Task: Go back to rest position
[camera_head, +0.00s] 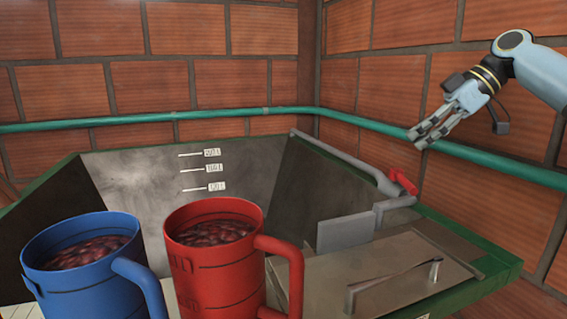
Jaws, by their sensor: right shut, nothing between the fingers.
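My right gripper (420,137) is at the upper right of the head view, on an arm that comes in from the right edge. It is shut and empty. It appears in front of the green pipe and the brick wall, above the red valve handle (402,181), apart from it in the picture. My left gripper is not in view.
A blue jug (85,285) and a red jug (215,270), both holding dark red contents, stand in front. Behind them is a grey hopper (140,180) with level marks. A metal lid with a handle (395,283) lies at right. A green pipe (225,112) runs along the brick walls.

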